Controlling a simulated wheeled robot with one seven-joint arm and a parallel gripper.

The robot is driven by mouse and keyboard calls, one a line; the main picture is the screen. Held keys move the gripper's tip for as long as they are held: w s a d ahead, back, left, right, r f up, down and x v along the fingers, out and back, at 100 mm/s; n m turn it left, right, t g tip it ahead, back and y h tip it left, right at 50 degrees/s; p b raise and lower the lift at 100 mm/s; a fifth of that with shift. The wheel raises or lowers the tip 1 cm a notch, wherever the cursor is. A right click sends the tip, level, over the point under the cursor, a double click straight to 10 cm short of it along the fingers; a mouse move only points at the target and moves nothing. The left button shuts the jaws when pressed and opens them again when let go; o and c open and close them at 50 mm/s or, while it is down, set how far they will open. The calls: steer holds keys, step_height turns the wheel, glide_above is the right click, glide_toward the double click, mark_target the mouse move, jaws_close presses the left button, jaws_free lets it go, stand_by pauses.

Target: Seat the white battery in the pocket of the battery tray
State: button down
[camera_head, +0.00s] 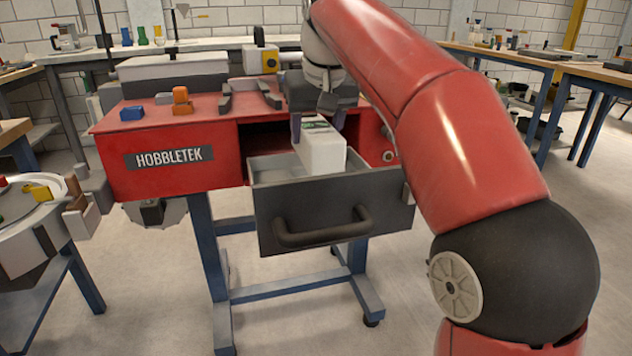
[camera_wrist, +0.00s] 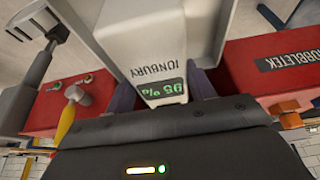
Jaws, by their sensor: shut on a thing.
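The white battery (camera_head: 322,150) is a block held upright at the open drawer-like battery tray (camera_head: 265,172) of the red bench. My gripper (camera_head: 317,127) is shut on its top end from above. The battery hides part of the tray, and its lower end reaches behind the dark front panel. I cannot tell whether it touches the floor or a pocket. In the wrist view the battery (camera_wrist: 150,38) shows "IONBURY" and a green "95 %" display, upside down, between the fingers of my gripper (camera_wrist: 163,90).
The red HOBBLETEK cabinet (camera_head: 170,158) stands behind and left of the tray, with an orange part (camera_head: 181,101) and a blue block (camera_head: 131,113) on top. The tray's black handle (camera_head: 322,229) sticks out in front. A round table (camera_head: 28,238) stands at left.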

mark_target(316, 143)
steer(key=shift+f+b, duration=1.2)
steer(key=shift+f, duration=2.5)
steer(key=c, duration=0.7)
jaws_free()
steer(key=shift+f, duration=0.15)
steer(key=shift+o, duration=0.9)
steer(key=shift+r, duration=0.25)
steer(key=shift+r, duration=0.2)
steer(key=p+v, duration=0.3)
steer(key=v, duration=0.7)
steer(key=shift+s+r+p, duration=0.2)
steer(key=shift+r+p, duration=0.15)
steer(key=shift+s+d+r, duration=0.1)
steer(key=shift+s+r, duration=0.1)
steer(key=shift+r, duration=0.2)
